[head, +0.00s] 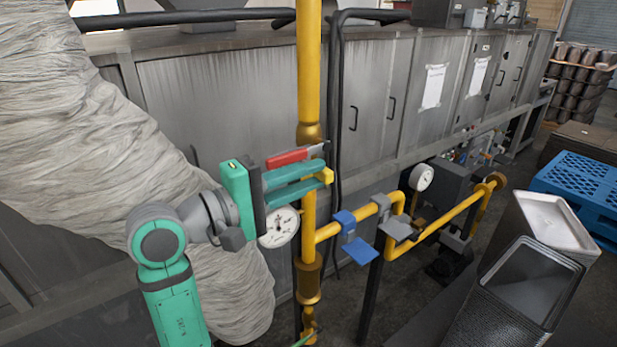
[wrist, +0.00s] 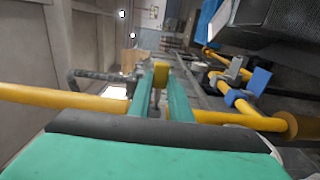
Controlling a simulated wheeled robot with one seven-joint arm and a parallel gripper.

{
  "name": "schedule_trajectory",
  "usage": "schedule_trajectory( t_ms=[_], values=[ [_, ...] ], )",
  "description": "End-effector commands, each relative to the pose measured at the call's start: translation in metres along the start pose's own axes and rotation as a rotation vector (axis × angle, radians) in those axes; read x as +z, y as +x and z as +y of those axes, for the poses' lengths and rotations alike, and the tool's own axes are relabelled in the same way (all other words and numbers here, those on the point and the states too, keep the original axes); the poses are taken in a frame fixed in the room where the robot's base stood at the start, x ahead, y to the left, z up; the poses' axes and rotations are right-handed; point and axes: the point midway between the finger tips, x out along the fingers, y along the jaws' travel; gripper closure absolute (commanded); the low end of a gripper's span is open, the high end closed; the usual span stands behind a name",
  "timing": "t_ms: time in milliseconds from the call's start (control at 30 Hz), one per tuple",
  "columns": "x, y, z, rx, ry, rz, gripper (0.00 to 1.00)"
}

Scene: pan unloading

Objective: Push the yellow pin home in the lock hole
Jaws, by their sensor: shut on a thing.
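The yellow pin (head: 327,175) is between the fingertips of my gripper (head: 324,177), in front of the upright yellow pipe (head: 309,70). In the wrist view the pin's yellow block (wrist: 160,75) sits between the two green fingers, near their tips. My gripper is shut on it. A red handle (head: 287,158) with a grey end lies just behind and above the fingers, by the pipe. I cannot make out the lock hole in either view, nor whether the pin's tip is in anything.
A round gauge (head: 279,228) hangs just below my gripper. A blue valve handle (head: 357,248) and a grey one (head: 398,228) are on the yellow side pipe to the right. Grey cabinets (head: 230,90) stand behind. Stacked black pans (head: 525,285) are at the right.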

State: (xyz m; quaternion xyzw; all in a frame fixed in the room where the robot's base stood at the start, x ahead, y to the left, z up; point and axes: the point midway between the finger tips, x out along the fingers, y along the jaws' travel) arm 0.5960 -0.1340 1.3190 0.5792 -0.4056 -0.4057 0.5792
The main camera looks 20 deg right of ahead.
Motion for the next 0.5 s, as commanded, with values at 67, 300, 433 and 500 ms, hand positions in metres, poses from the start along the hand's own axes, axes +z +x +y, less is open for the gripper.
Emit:
schedule_trajectory(
  t_ms=[67, 300, 433, 500],
  values=[
    [-0.001, 0.0, 0.0002, 0.0, 0.0, 0.0, 1.0],
    [-0.0038, 0.0, 0.0002, 0.0, 0.0, 0.0, 1.0],
    [-0.0054, 0.0, 0.0002, 0.0, 0.0, 0.0, 1.0],
    [-0.0063, 0.0, 0.0002, 0.0, 0.0, 0.0, 1.0]
  ],
)
